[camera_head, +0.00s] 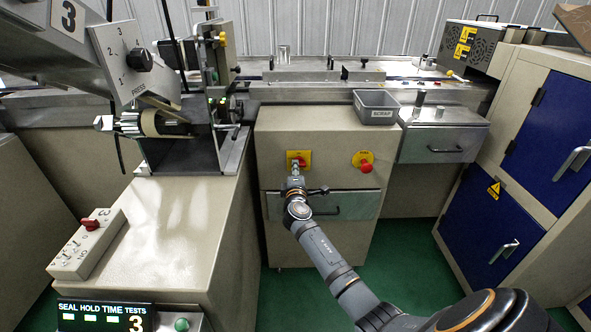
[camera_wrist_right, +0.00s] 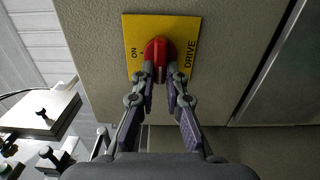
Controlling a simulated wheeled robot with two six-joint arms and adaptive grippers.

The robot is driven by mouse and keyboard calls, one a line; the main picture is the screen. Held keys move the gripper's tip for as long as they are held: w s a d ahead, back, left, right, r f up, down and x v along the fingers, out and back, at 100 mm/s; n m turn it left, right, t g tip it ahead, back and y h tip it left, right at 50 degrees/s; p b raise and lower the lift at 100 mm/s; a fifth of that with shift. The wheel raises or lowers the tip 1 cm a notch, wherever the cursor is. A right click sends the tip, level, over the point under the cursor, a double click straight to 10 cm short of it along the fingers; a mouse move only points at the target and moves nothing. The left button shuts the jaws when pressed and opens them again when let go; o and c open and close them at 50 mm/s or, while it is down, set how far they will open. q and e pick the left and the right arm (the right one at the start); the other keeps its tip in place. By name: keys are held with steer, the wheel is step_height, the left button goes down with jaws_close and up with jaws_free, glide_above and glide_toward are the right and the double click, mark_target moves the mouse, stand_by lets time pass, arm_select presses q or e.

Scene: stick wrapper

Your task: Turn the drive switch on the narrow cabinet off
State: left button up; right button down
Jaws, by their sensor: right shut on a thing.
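The drive switch is a red knob (camera_wrist_right: 157,47) on a yellow plate (camera_wrist_right: 188,28) marked ON and DRIVE, in the right wrist view. In the head view its yellow plate (camera_head: 305,155) is on the upper front of the narrow cabinet (camera_head: 330,135). My right gripper (camera_wrist_right: 160,76) is shut on the knob, one finger on either side of it. In the head view my right gripper (camera_head: 295,172) reaches up to the switch and hides part of it. I cannot tell the exact angle of the knob. My left gripper is not in view.
A second red knob on a yellow plate (camera_head: 363,161) is to the right on the same cabinet. A drawer with a dark handle (camera_head: 335,211) is below. A grey scrap bin (camera_head: 376,106) sits on top. Blue-doored cabinets (camera_head: 555,140) stand at the right; a beige machine (camera_head: 190,230) stands left.

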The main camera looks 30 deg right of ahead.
steer(key=c, duration=1.4)
jaws_free()
steer(key=v, duration=1.2)
steer(key=shift+s, duration=0.1)
steer(key=shift+f, duration=0.1)
